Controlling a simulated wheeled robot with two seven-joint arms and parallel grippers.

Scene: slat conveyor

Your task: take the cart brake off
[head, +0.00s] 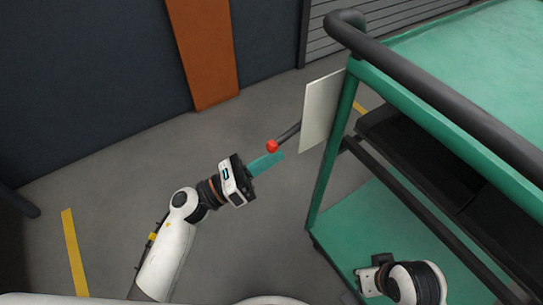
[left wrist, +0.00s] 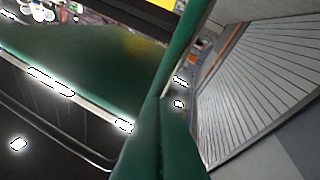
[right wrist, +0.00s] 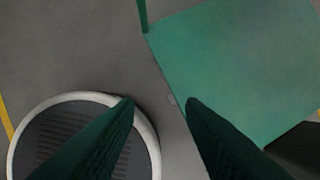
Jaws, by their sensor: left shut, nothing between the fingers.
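The cart (head: 334,160) is green and stands at the right of the head view. From a pale plate (head: 320,110) on its near-left post, a dark brake lever (head: 288,133) sticks out to the left and ends in a red knob (head: 272,146). My left gripper (head: 279,156) is shut and empty, its teal fingers just below the knob in the picture; I cannot tell whether they touch it. Its closed fingers also show in the left wrist view (left wrist: 164,98), where I cannot make out the knob. My right gripper (right wrist: 160,102) is open and empty.
The cart has a black push handle (head: 430,90) and a green lower shelf (head: 365,225), which also shows in the right wrist view (right wrist: 235,70). An orange panel (head: 203,50) stands against the dark wall. The grey floor left of the cart is clear.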

